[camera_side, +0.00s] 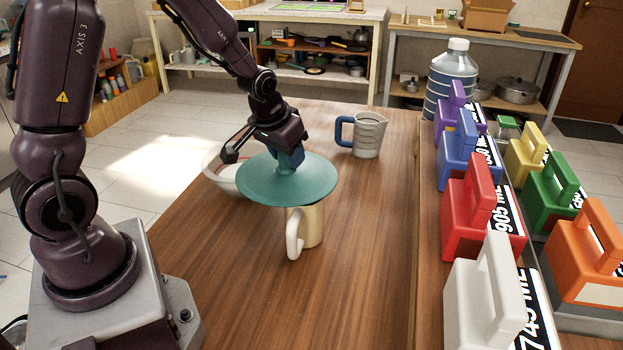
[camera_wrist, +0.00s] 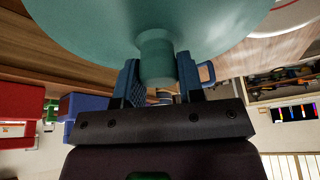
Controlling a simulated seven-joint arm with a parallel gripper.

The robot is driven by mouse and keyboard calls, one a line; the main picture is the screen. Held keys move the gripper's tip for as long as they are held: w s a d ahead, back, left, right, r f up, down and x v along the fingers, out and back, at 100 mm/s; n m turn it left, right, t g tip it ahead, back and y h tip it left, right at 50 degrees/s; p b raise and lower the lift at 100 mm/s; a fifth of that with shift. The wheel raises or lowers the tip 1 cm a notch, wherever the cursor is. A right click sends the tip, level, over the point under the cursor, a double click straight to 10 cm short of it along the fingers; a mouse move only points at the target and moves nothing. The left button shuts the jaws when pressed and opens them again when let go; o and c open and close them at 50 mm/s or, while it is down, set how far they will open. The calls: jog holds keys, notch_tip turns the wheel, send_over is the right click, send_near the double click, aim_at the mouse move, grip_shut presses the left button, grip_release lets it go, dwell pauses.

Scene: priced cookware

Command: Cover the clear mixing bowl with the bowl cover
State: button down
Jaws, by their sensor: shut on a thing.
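The bowl cover is a teal disc (camera_side: 287,182) with a knob on top. My gripper (camera_side: 290,158) is shut on this knob and holds the cover up, close to level, above the table. In the wrist view the cover's knob (camera_wrist: 157,58) sits between the two blue fingers of my gripper (camera_wrist: 160,82). The clear mixing bowl (camera_side: 214,172) stands on the table to the left of and behind the cover, which hides part of it. A piece of its rim shows at the upper right of the wrist view (camera_wrist: 290,18).
A cream mug (camera_side: 311,228) stands below the cover, partly hidden by it. A measuring jug with a blue handle (camera_side: 369,135) stands behind to the right. Several coloured blocks with price-like labels and a large bottle (camera_side: 452,75) line the right side. The front table is clear.

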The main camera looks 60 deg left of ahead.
jog(key=s+a+r+n+g+y, duration=0.1)
jog(key=a+n, duration=0.6)
jog(key=a, duration=1.4)
jog(key=shift+s+y, duration=0.7)
jog(key=shift+s, duration=0.25)
jog(key=shift+a+f, duration=0.1)
jog(key=shift+f, duration=2.3)
jog(key=shift+f, duration=0.15)
jog(key=shift+f, duration=0.85)
jog(key=shift+f, duration=0.35)
